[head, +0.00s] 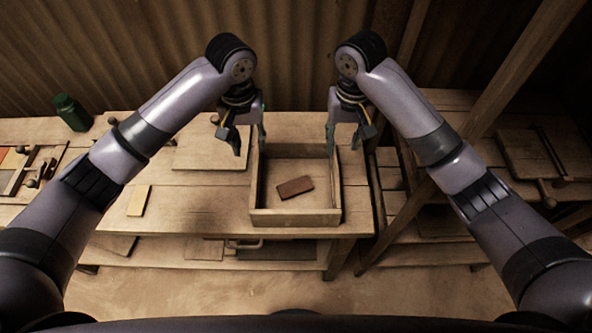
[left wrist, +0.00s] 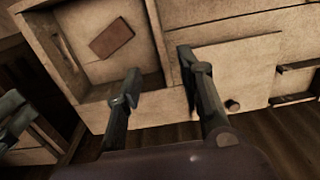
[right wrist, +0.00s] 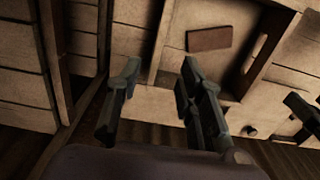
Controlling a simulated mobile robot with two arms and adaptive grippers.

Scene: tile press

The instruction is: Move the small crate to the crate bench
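The small crate (head: 295,217) is an open wooden box on the wooden bench, with a brown tile (head: 295,187) lying flat in it. My left gripper (head: 250,148) is at the crate's far left corner, and my right gripper (head: 344,146) is at its far right corner. Both are open, fingers pointing down. In the left wrist view the fingers (left wrist: 158,65) are spread on either side of a crate wall. The right wrist view shows the other fingers (right wrist: 160,68) spread likewise. Contact with the walls cannot be told. I cannot tell which surface is the crate bench.
The bench (head: 185,205) holds a flat board (head: 205,153), a pale yellow tile (head: 138,200) and a green bottle (head: 72,112) to the left. A divided wooden stand (head: 390,178) is close on the right, behind a slanting post (head: 520,60). A corrugated wall (head: 300,50) is behind.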

